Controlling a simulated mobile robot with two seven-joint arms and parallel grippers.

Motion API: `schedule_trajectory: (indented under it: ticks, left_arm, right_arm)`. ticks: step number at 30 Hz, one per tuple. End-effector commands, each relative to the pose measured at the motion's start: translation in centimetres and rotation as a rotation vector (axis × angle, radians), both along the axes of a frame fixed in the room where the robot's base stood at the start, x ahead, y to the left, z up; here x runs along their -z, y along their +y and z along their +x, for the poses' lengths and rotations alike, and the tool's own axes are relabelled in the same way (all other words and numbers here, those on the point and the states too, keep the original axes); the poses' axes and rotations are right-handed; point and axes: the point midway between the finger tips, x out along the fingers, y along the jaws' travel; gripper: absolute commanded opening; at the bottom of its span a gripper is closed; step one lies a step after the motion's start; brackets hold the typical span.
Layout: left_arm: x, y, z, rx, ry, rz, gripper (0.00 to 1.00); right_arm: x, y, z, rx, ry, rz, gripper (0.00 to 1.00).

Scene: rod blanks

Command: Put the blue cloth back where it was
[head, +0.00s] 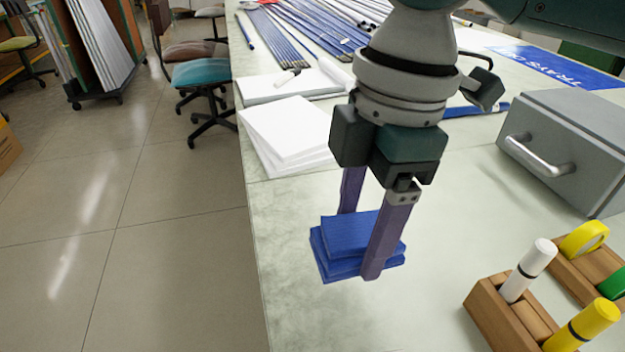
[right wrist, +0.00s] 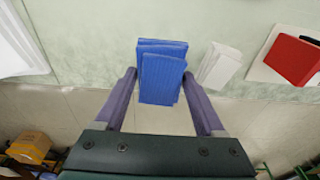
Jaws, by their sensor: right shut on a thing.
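The blue cloth (head: 348,235) is folded into a thick, layered square near the left edge of the worktable (head: 300,210). My right gripper (head: 362,243) points down with one purple finger on each side of the cloth and is shut on it. In the right wrist view the cloth (right wrist: 162,78) shows between the two fingertips of the right gripper (right wrist: 160,88). I cannot tell whether the cloth touches the tabletop or hangs just above it. My left gripper is not in view.
White folded sheets (head: 288,130) lie behind the cloth. A grey drawer box (head: 575,140) stands at right. Wooden holders (head: 490,305) with a white marker (head: 530,270) and a yellow marker (head: 585,325) are at front right. The table between is clear.

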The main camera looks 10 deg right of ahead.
Motion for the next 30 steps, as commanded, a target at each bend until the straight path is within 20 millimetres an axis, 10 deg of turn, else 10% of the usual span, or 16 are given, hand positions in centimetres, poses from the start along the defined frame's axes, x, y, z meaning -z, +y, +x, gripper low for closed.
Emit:
schedule_trajectory:
  ticks: [15, 27, 28, 30]
  left_arm:
    - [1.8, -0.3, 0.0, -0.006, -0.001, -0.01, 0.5]
    - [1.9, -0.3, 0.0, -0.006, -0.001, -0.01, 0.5]
    - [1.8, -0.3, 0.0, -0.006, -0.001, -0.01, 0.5]
    - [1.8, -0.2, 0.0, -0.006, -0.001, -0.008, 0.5]
  right_arm:
    - [6.6, 0.0, -0.1, 0.0, 0.001, -0.001, 0.27]
    - [7.2, 0.0, 0.0, -0.001, -0.001, 0.0, 0.27]
    - [7.1, 0.0, 0.0, -0.001, -0.001, 0.0, 0.75]
    - [7.1, 0.0, 0.0, -0.001, -0.001, 0.0, 0.83]
